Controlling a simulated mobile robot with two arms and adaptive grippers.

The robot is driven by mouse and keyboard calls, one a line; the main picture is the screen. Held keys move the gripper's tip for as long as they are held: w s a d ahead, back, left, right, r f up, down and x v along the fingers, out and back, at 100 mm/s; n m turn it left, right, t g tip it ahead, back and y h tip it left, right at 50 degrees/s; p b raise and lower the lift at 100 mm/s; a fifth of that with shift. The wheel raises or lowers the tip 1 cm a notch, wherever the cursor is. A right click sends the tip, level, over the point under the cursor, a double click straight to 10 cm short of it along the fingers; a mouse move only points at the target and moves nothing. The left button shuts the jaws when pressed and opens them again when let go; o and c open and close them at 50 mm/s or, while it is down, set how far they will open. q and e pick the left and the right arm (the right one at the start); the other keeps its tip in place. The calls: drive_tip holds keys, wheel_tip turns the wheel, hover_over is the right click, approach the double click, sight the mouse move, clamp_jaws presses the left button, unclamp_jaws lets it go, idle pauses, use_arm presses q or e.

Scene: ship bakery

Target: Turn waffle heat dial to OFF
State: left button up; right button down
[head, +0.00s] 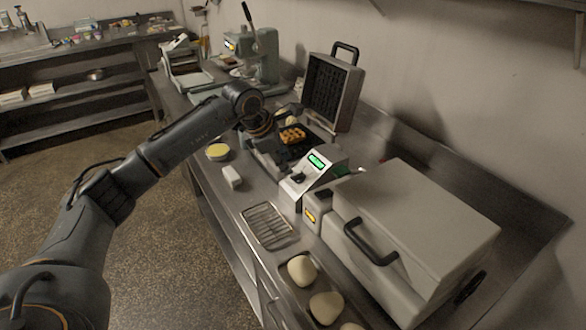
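The waffle maker stands open on the steel counter, its gridded lid (331,91) raised and a golden waffle (292,135) on its dark lower plate. Beside it, nearer me, is a pale control box (311,178) with a lit green display (317,161). A small dark knob (298,178) shows on its front face; its setting is too small to read. My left gripper (287,113) is over the far side of the lower plate, behind my wrist, apart from the knob. Its fingers are mostly hidden. My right gripper is not in view.
A large pale press with a dark handle (371,243) stands at the near right. A wire rack (267,226), a white block (232,177), a yellow-filled bowl (218,152) and a tray with dough balls (302,270) lie along the counter's front. Floor at left is clear.

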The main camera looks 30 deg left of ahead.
sight(295, 174)
use_arm(q)
drive_tip(key=shift+p+x, duration=0.45)
drive_tip(key=shift+x, duration=2.55)
clamp_jaws()
